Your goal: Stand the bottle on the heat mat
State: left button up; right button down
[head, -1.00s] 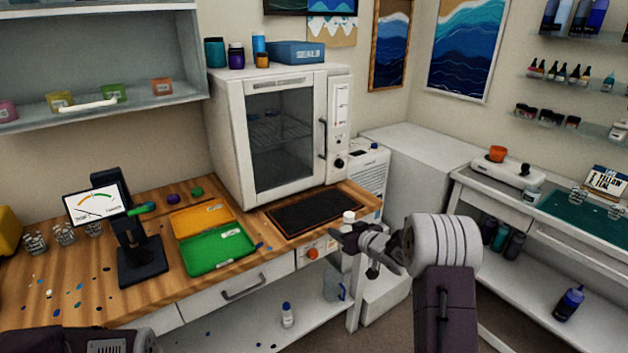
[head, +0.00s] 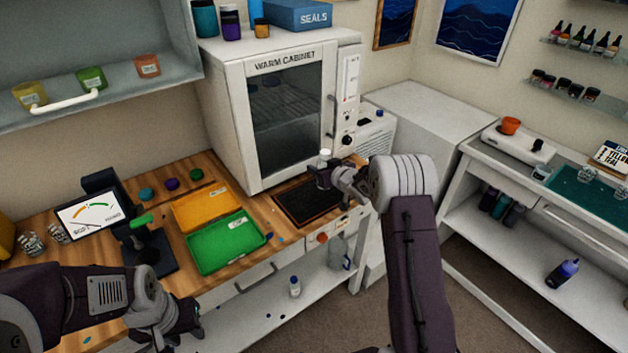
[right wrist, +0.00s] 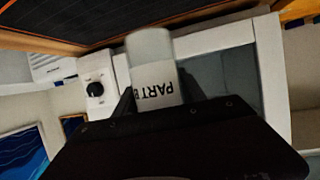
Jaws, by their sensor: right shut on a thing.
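The white bottle, labelled PART B in the right wrist view (right wrist: 155,80), is between the fingers of my right gripper (head: 323,178). In the head view only its white cap (head: 324,154) shows clearly above the gripper. The dark heat mat (head: 298,212) lies on the wooden bench in front of the warm cabinet. The right gripper and bottle appear over the mat's right end; I cannot tell whether the bottle touches it. My left gripper (head: 182,322) is low at the bench's front edge, seen from behind, and its fingers are unclear.
The warm cabinet (head: 262,110) stands right behind the mat. An orange tray (head: 205,207) and a green tray (head: 226,243) lie to its left, with a scale (head: 150,255) beyond them. A small white bottle (head: 295,287) and a jug (head: 340,252) stand on the shelf below.

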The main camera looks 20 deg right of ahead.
jog(key=shift+w+a+f, duration=0.9)
jog(key=shift+w+a, duration=0.05)
jog(key=shift+w, duration=0.25)
notch_tip(320, 180, down, 4)
jog(key=shift+s+r, duration=0.1)
jog(key=shift+s, duration=0.05)
jog(key=c, duration=0.7)
grip_release()
jog(key=shift+f, duration=0.25)
